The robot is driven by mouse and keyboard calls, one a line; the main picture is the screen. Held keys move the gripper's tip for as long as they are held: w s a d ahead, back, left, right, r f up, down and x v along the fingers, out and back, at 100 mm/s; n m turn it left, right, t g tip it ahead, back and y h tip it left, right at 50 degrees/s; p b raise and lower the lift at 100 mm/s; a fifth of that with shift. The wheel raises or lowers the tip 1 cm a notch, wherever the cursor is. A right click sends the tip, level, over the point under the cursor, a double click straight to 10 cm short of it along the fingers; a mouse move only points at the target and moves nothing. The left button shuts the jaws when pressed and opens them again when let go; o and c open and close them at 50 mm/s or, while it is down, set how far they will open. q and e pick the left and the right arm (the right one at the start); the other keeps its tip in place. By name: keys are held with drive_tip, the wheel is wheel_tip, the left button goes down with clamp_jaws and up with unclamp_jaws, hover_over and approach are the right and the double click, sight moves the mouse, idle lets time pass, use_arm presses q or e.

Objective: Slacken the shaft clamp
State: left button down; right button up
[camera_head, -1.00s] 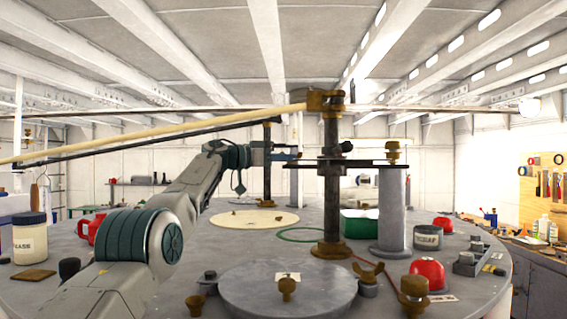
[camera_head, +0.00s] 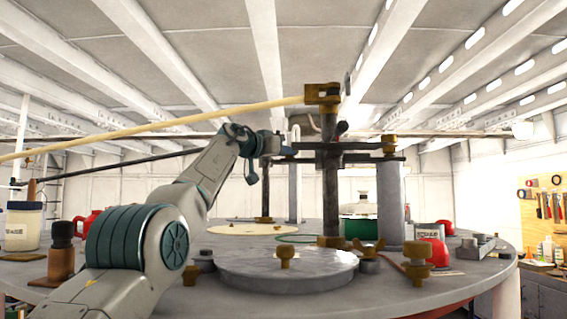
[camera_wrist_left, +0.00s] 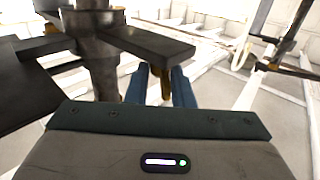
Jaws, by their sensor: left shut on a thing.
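The dark vertical shaft (camera_head: 330,195) rises from the round table and carries a dark clamp assembly (camera_head: 331,158) with flat arms at mid-height. In the left wrist view the shaft's collar (camera_wrist_left: 92,20) and a flat dark arm (camera_wrist_left: 150,45) lie just ahead of the gripper. My left gripper (camera_head: 285,150) is close to the left of the shaft. Its blue fingers (camera_wrist_left: 161,88) are shut on a brass-coloured piece (camera_wrist_left: 166,82) below the end of the flat arm. Most of that piece is hidden by the fingers and arm. My right gripper is out of view.
A grey post (camera_head: 391,205) with a brass knob (camera_head: 389,143) stands right of the shaft. A pale long boom (camera_head: 150,130) slopes to the brass shaft top. A round cover (camera_head: 285,268), red domes and jars sit on the table.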

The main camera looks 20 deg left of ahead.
use_arm(q)
drive_tip(key=shift+d+f+y, duration=0.1)
drive_tip(key=shift+y, duration=0.2)
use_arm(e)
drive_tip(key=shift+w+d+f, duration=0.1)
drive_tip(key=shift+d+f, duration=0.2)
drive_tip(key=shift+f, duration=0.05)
use_arm(q)
drive_tip(key=shift+n, duration=0.3)
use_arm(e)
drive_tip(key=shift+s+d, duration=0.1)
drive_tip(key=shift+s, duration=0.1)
